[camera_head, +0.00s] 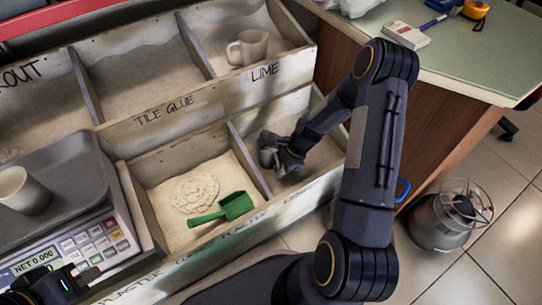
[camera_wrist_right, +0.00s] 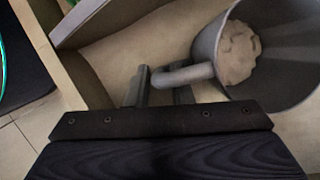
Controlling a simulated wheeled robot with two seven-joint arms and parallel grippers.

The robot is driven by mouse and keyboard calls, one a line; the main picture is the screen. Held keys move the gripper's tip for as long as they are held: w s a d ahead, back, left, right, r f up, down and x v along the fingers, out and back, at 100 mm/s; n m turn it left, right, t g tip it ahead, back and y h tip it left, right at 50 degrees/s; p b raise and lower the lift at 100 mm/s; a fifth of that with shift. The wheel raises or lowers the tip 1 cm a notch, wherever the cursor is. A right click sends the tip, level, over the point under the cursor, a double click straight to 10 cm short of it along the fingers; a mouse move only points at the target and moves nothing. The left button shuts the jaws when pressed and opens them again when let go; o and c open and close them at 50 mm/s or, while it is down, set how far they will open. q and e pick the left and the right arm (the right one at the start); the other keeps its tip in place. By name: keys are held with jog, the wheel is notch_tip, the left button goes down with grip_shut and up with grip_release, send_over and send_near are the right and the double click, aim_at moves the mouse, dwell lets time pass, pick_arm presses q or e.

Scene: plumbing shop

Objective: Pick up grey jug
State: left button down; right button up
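The grey jug (camera_head: 267,150) is in the lower right compartment of the wooden bin in the head view, partly hidden by my right gripper (camera_head: 287,158). In the right wrist view the jug (camera_wrist_right: 218,42) shows its open mouth, with pale lumpy material inside. Its handle (camera_wrist_right: 185,75) reaches between the two fingers of my right gripper (camera_wrist_right: 162,90). The fingers are close around the handle, but whether they press on it is unclear. My left gripper (camera_head: 80,278) is at the lower left corner, partly cut off, by the scale.
A pale jug (camera_head: 248,47) stands in the upper LIME compartment. A green scoop (camera_head: 224,208) lies on powder in the compartment to the left. Wooden dividers (camera_head: 250,160) bound the compartments. A scale (camera_head: 75,190) with a white cup (camera_head: 22,190) is at left. A gas canister (camera_head: 445,220) stands on the floor.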

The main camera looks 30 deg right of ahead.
grip_shut()
